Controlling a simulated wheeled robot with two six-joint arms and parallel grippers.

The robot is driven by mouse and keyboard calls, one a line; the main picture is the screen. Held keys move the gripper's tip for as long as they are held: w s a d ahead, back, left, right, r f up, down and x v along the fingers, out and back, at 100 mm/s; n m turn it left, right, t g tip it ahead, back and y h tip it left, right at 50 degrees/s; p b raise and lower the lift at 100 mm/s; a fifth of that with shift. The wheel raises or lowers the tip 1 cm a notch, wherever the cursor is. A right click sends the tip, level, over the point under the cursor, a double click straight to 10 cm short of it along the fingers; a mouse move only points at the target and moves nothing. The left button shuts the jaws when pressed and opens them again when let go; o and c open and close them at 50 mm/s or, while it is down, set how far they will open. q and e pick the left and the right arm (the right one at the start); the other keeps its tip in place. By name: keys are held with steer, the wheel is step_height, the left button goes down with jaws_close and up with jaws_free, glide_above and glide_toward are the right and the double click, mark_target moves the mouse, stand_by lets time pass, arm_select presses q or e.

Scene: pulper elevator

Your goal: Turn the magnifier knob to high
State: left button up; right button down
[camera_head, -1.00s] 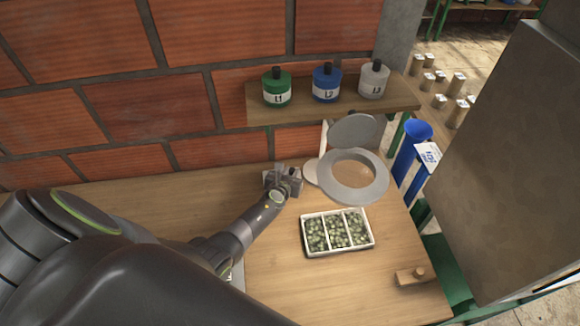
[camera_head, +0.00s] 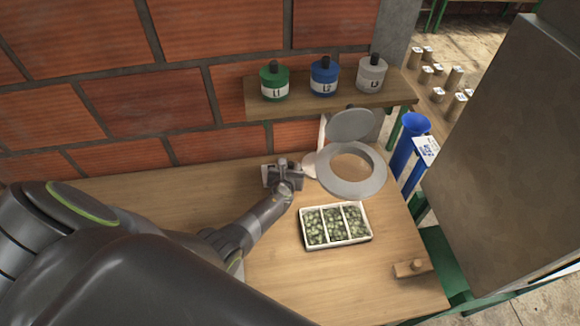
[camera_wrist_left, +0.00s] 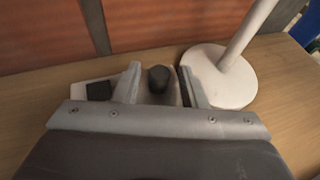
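The magnifier (camera_head: 351,190) stands at the back right of the table, with a grey ring head and a raised round lid. Its white round base (camera_wrist_left: 222,78) and stem fill the right of the left wrist view. A dark, round knob (camera_wrist_left: 158,78) sits on a pale switch box with a black patch (camera_wrist_left: 98,91), left of the base. My left gripper (camera_head: 283,174) is at this box; in the left wrist view its fingers (camera_wrist_left: 160,85) stand apart, one on each side of the knob. I cannot tell whether they touch it. My right gripper is out of view.
A white tray (camera_head: 336,246) of green beans in three compartments lies in front of the magnifier. Green (camera_head: 274,82), blue (camera_head: 324,80) and grey (camera_head: 371,76) bottles stand on a shelf above. A wooden block (camera_head: 412,269) lies at the right edge. A brick wall closes the back.

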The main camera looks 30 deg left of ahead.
arm_select(q)
steer(key=shift+s, duration=0.1)
steer(key=shift+s+d+r+p, duration=0.1)
steer(key=shift+s+p, duration=0.1)
steer(key=shift+p, duration=0.1)
steer(key=p+v, duration=0.3)
steer(key=v, duration=0.3)
steer(key=shift+w+r, duration=0.1)
steer(key=shift+r, duration=0.05)
steer(key=v, duration=1)
steer(key=shift+s+d+r, duration=0.1)
steer(key=shift+s, duration=0.3)
steer(key=shift+s, duration=0.1)
